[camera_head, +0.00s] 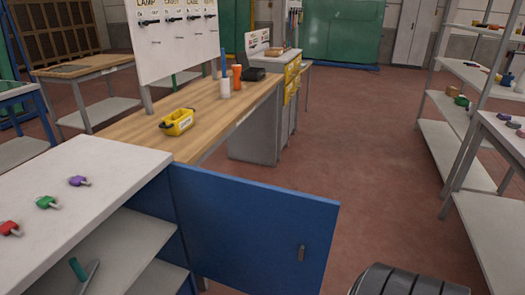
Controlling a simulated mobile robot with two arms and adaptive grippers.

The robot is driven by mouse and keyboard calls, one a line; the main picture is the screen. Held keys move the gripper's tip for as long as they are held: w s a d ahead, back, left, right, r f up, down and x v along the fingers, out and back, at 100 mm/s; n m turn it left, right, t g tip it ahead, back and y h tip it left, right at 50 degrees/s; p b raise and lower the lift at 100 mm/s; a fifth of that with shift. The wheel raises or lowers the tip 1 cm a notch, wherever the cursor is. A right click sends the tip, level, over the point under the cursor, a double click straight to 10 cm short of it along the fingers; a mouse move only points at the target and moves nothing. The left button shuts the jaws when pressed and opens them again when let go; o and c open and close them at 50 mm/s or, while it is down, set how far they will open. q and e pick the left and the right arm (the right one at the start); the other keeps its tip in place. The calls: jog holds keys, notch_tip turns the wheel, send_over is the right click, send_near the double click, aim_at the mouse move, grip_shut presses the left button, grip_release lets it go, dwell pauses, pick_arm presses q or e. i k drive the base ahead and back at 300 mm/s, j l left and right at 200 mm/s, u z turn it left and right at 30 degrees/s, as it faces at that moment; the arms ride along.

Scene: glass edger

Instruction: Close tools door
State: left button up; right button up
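The blue door (255,235) of the white-topped cabinet (95,165) stands swung open in the lower middle of the head view. Inside the open cabinet, a tool with a teal handle (78,269) lies on a grey shelf. Neither of my grippers is in view. A dark ribbed rounded part shows at the bottom right, apart from the door in the picture; it appears to be mine.
Purple (78,181), green (47,202) and red (10,228) small pieces lie on the cabinet top. A wooden workbench (140,130) behind holds a yellow caddy (178,121). Metal shelves (447,150) stand at the right. The reddish floor (350,140) between is clear.

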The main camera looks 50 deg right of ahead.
aim_at(246, 236)
jog(key=k+j+u, duration=0.1)
jog(key=k+u, duration=0.3)
jog(key=k+j+u, duration=0.25)
jog(key=k+u, duration=0.15)
jog(key=l+u, duration=0.1)
jog(key=l, duration=0.6)
jog(key=k+l+u, duration=0.15)
jog(key=l, duration=0.55)
jog(key=l+u, duration=0.1)
jog(key=l, duration=1.2)
jog(key=k+l, duration=0.15)
jog(key=l, duration=1.1)
jog(key=k+l, duration=0.15)
jog(key=l, duration=0.45)
